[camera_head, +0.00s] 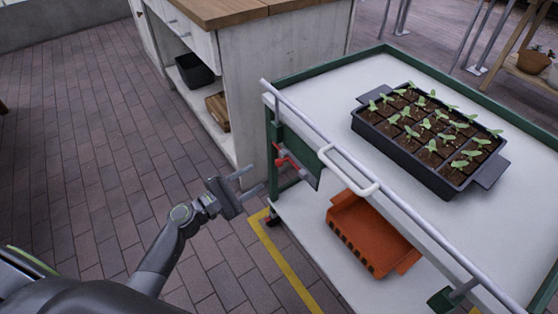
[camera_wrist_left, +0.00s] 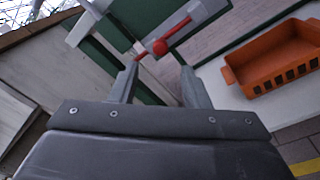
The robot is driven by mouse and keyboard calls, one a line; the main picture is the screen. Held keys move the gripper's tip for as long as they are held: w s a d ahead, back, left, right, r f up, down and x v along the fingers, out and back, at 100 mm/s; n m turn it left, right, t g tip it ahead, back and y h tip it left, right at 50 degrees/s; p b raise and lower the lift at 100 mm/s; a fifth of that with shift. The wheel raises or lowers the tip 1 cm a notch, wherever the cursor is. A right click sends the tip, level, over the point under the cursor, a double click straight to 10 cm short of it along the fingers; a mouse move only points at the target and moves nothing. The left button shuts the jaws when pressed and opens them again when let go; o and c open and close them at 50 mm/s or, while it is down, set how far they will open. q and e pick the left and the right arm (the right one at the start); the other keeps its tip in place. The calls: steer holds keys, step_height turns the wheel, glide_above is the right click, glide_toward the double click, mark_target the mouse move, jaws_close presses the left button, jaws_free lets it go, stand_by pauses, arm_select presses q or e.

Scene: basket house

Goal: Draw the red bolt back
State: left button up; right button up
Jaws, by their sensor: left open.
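The red bolt (camera_head: 291,163) is on the green end panel of a cart, below the rail at the cart's left end. In the left wrist view the bolt (camera_wrist_left: 158,47) shows a red rod with a round red knob and a grey bracket at its right. My left gripper (camera_head: 246,183) is open and empty, to the left of the bolt and a little lower. In the left wrist view its two fingers (camera_wrist_left: 158,80) point toward the bolt, with the knob beyond and between the tips. They look apart from it. My right gripper is not in view.
The cart's white top (camera_head: 330,95) carries a black seedling tray (camera_head: 430,150). A white handle (camera_head: 348,172) sticks out near the bolt. An orange crate (camera_head: 370,235) is on the lower shelf. A wooden-topped cabinet (camera_head: 270,75) stands behind. The paved floor at left is clear.

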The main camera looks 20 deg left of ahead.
mark_target(277, 164)
arm_select(q)
steer(key=x, duration=1)
steer(key=shift+w, duration=0.1)
jaws_close()
